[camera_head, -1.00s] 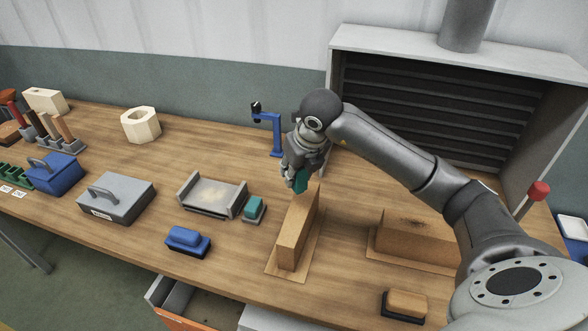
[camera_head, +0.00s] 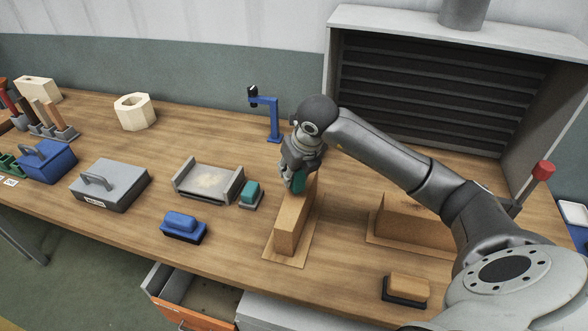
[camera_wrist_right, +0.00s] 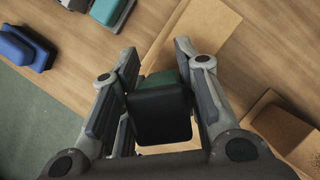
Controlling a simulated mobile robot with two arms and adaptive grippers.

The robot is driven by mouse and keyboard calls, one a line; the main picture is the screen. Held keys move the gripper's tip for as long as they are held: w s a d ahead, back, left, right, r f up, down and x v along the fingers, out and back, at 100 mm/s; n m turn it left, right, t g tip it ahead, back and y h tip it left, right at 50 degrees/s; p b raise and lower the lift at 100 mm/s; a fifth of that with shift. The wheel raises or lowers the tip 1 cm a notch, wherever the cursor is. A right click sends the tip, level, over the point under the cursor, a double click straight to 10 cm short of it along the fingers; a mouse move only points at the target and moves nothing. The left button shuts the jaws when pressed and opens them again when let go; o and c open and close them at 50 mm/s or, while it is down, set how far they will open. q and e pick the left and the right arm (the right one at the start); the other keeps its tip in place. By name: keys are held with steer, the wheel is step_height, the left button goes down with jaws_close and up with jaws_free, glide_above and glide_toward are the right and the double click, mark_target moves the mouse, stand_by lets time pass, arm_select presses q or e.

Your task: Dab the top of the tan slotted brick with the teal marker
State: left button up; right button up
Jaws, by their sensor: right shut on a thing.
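My right gripper (camera_head: 295,178) is shut on the teal marker (camera_head: 298,183) and holds it over the far part of a long tan brick (camera_head: 290,225). The marker's tip is hidden, so I cannot tell whether it touches the brick. In the right wrist view the teal marker (camera_wrist_right: 165,78) with a black end block (camera_wrist_right: 160,112) sits between both fingers. A second tan brick (camera_head: 412,222) stands to the right, partly behind my arm, with a dark patch on top. I cannot make out a slot on either brick. My left gripper is not in view.
Left of the long brick are a teal-topped block (camera_head: 250,192), a grey tray (camera_head: 185,193), a blue block (camera_head: 183,226) and a grey lidded box (camera_head: 108,188). A tan-topped block (camera_head: 408,288) lies front right. A blue stand (camera_head: 273,120) rises behind the gripper. An open drawer (camera_head: 185,290) juts out in front.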

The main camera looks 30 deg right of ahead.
steer(key=shift+f+b, duration=0.6)
steer(key=shift+b, duration=0.1)
stand_by(2.2)
steer(key=shift+r, duration=0.1)
steer(key=shift+r+p, duration=2.05)
steer(key=shift+r, duration=1.45)
